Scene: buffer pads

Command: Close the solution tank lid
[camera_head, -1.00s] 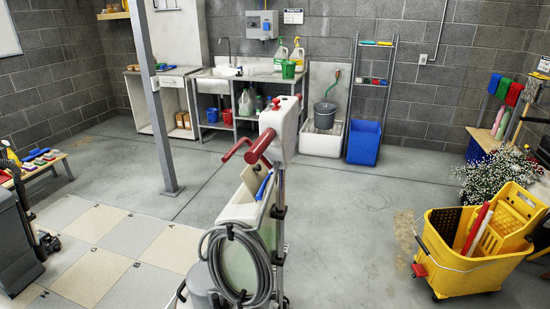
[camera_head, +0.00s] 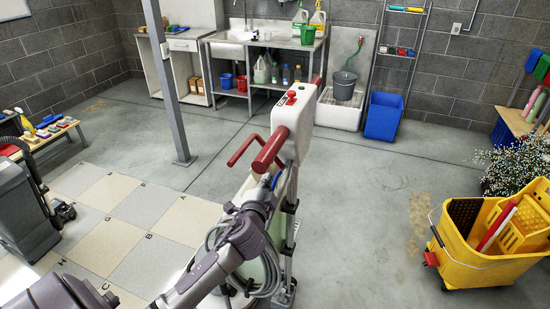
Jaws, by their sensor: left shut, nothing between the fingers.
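The floor machine has a white control head (camera_head: 303,118) with red handles (camera_head: 268,150). Its solution tank (camera_head: 271,238), pale with a greenish side, sits below the handles. My left arm comes in from the lower left across the tank. My left gripper (camera_head: 270,184) is shut and empty at the top of the tank, just under the red handles. The arm and gripper cover most of the tank top, so I cannot make out the lid or its angle. I cannot tell whether the gripper touches it. My right gripper is not in view.
A grey hose (camera_head: 268,277) hangs coiled on the machine. A grey post (camera_head: 166,85) stands behind to the left. A yellow mop bucket (camera_head: 480,258) stands at right. A blue bin (camera_head: 384,116) and a sink bench (camera_head: 262,48) are at the back. Open floor lies right of the machine.

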